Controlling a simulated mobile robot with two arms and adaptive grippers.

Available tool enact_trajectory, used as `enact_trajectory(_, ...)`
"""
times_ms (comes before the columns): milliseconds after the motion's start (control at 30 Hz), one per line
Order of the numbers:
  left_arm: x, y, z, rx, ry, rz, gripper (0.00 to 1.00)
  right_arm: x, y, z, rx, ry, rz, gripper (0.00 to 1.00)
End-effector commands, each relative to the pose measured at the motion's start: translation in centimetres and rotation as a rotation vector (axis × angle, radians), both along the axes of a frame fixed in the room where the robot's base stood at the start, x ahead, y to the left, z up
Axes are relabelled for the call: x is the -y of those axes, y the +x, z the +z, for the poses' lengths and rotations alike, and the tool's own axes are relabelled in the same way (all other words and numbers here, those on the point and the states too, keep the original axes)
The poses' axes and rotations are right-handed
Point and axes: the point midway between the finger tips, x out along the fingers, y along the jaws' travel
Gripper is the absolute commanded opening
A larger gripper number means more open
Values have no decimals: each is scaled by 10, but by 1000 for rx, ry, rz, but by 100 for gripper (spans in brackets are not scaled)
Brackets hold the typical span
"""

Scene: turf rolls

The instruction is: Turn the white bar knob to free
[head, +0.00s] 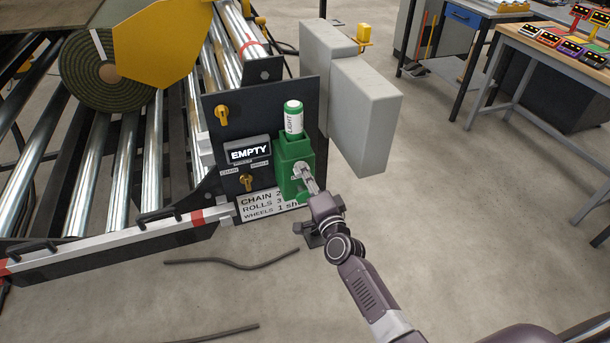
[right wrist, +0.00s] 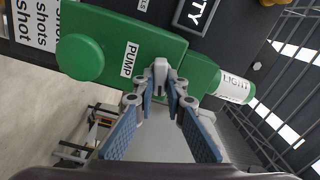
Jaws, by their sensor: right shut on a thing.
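The white bar knob (head: 299,168) is on the front of a green box (head: 293,151) mounted on the dark control panel. In the right wrist view the knob (right wrist: 160,70) stands beside a "PUMP" label on the green box (right wrist: 125,40). My right gripper (head: 309,181) reaches in from the lower right and is shut on the knob. In the right wrist view its two fingers (right wrist: 161,92) close around the knob's bar, partly hiding it. The knob's exact pointing direction is hard to read. My left gripper is not in view.
The panel (head: 220,150) has two yellow knobs (head: 221,115), an "EMPTY" display (head: 248,151) and a white "LIGHT" cylinder (head: 293,120). A grey box (head: 365,115) stands right of it. A roller conveyor (head: 120,160) with a turf roll is left. Dark strips (head: 230,264) lie on the floor.

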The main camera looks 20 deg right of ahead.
Motion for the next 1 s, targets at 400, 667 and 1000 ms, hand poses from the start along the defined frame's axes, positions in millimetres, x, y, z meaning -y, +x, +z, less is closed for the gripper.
enact_trajectory(400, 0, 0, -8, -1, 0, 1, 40, 0, 0, -3, -10, 241, 0, 0)
enact_trajectory(667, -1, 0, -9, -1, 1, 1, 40, 0, -1, -3, -12, 289, 1, 0)
enact_trajectory(1000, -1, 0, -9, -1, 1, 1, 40, 0, -1, -3, -13, 295, 0, 0)
